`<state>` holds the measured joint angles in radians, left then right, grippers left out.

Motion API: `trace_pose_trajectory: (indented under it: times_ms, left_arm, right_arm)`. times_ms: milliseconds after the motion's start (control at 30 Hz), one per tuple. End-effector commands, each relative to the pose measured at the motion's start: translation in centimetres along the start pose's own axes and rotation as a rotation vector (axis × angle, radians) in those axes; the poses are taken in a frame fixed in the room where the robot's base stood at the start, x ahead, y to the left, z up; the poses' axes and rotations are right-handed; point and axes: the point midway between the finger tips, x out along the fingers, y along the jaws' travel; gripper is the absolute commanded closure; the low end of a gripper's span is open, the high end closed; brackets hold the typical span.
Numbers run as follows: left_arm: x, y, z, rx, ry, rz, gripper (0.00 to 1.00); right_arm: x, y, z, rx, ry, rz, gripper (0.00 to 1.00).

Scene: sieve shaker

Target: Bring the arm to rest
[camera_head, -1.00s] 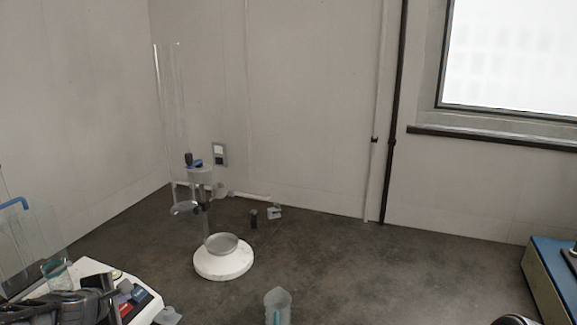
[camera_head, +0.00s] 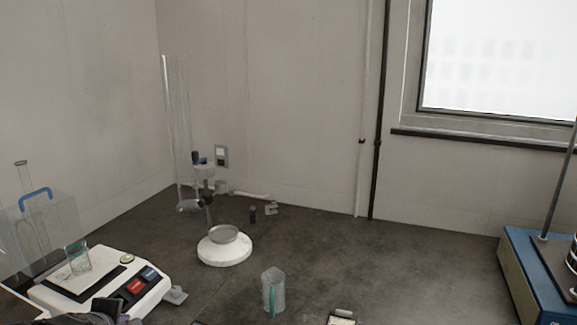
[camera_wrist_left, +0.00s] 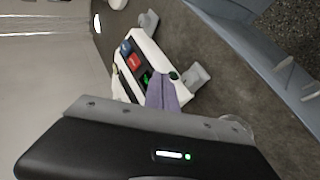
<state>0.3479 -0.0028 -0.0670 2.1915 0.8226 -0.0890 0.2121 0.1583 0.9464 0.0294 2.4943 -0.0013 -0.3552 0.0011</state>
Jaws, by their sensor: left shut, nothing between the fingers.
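My left gripper (camera_head: 110,311) shows only in part at the bottom left edge of the head view, in front of the white balance. In the left wrist view its purple fingers (camera_wrist_left: 163,92) are together, with nothing between them. They appear in front of the balance's button panel; I cannot tell the distance. My right gripper is in neither view.
The white balance (camera_head: 60,298) carries a glass beaker (camera_head: 78,258). A round white-based stand (camera_head: 224,253), a clear jug (camera_head: 273,290) and a blue machine (camera_head: 520,270) stand on the dark worktop. The middle right of the worktop is clear.

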Motion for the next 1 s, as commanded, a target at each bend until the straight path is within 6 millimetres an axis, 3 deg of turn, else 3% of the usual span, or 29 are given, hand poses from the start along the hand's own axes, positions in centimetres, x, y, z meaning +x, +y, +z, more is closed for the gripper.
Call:
trace_pose_trajectory:
  times_ms: [267, 367, 467, 533, 700, 800, 900, 1000]
  left_arm:
    - [3.5, -7.1, 6.0, 0.347, -0.086, -0.108, 1.0]
    - [4.6, -10.6, 9.4, 0.499, -0.153, -0.145, 1.0]
    - [5.4, -15.5, 14.1, 0.68, -0.261, -0.18, 1.0]
    - [5.4, -19.8, 18.1, 0.817, -0.364, -0.199, 1.0]
    - [2.5, -30.1, 27.1, 1.077, -0.646, -0.213, 1.0]
    - [-0.3, -35.2, 30.9, 1.16, -0.799, -0.223, 1.0]
    - [-2.9, -39.1, 33.2, 1.193, -0.912, -0.25, 1.0]
    - [-4.5, -41.6, 34.4, 1.202, -0.976, -0.278, 1.0]
  right_arm:
    - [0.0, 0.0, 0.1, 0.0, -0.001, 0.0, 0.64]
    - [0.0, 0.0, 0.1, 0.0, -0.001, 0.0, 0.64]
    - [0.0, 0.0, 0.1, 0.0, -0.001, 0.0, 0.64]
    - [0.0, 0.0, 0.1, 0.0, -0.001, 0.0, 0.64]
    - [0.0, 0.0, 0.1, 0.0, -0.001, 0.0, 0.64]
    - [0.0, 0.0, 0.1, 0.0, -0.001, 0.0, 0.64]
    - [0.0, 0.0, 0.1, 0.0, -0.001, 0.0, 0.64]
    - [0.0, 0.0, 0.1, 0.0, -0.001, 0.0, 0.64]
